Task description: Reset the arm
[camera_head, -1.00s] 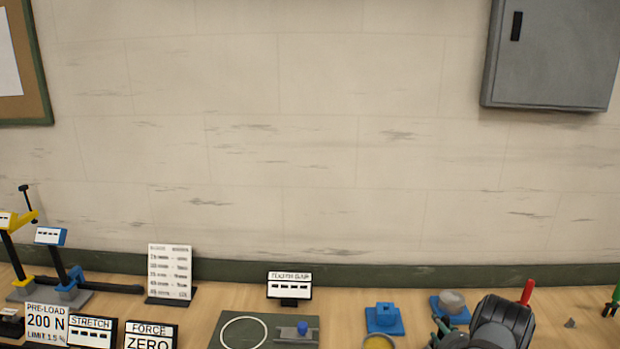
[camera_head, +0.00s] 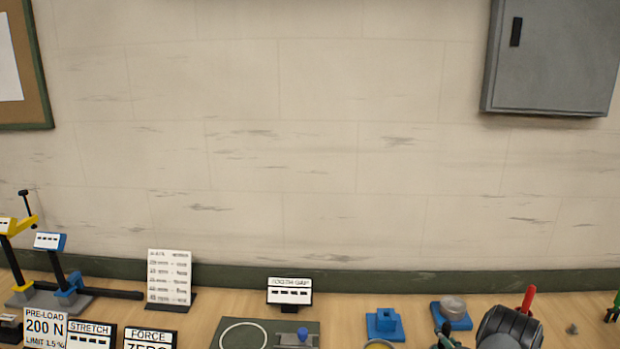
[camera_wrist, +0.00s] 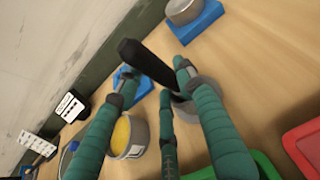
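My gripper (camera_wrist: 155,72) has teal, ribbed fingers with dark tips. In the wrist view the fingertips stand apart, with a black handle (camera_wrist: 148,62) showing between them. The handle slants down toward a grey round cup (camera_wrist: 206,88); I cannot tell whether any finger touches it. In the head view only part of my arm's dark end shows at the lower right edge, with a bit of teal beside it; the fingertips are not clear there.
A yellow-filled tin (camera_wrist: 128,136), a blue block (camera_head: 384,324) and a blue base with a grey round piece (camera_head: 452,310) are near. A red tray (camera_wrist: 305,145) and a green tray (camera_wrist: 262,165) lie close. Signs and a gauge stand (camera_head: 70,285) are at left.

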